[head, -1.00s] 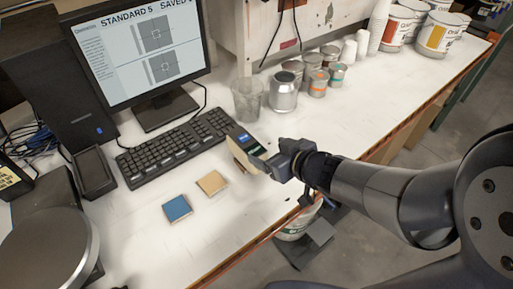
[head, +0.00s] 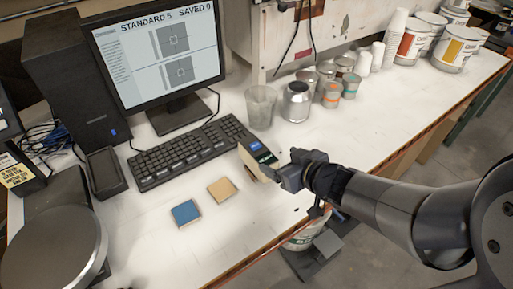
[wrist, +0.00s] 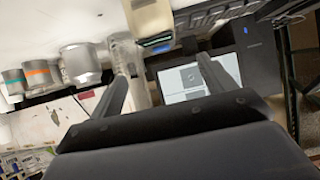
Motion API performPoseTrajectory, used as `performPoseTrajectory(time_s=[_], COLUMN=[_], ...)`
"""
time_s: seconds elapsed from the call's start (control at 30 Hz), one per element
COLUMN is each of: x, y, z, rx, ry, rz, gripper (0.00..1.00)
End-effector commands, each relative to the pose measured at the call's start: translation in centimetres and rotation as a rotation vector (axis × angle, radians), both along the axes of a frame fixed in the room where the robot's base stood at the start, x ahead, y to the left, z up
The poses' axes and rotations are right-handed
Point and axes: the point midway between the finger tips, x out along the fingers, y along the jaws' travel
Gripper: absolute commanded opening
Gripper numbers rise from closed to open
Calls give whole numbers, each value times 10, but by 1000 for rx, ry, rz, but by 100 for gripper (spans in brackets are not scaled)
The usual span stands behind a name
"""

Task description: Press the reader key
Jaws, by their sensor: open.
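The reader (head: 258,153) is a beige handheld device with a dark top and a small lit blue and green display. It stands on the white bench to the right of the keyboard. In the wrist view the reader (wrist: 152,20) shows at the top, beyond and between my fingertips. My gripper (head: 283,172) is close to the reader's right side in the head view. In the wrist view my gripper (wrist: 163,70) has its two fingers spread with nothing between them. I cannot tell whether a finger touches the reader. The key itself is too small to make out.
A blue tile (head: 185,213) and a tan tile (head: 222,190) lie in front of the keyboard (head: 185,152). A clear cup (head: 261,106) and a silver can (head: 296,102) stand behind the reader. The monitor (head: 165,55) reads "STANDARD 5 SAVED 0".

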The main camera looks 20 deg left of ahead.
Motion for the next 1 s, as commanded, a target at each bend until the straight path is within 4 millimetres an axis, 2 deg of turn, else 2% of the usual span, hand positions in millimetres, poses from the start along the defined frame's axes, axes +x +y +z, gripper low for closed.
performPoseTrajectory(time_s=[0.4,1.0], x=[0,0], y=[0,0], z=[0,0], rx=[0,0], ry=[0,0], rz=[0,0], gripper=[78,30])
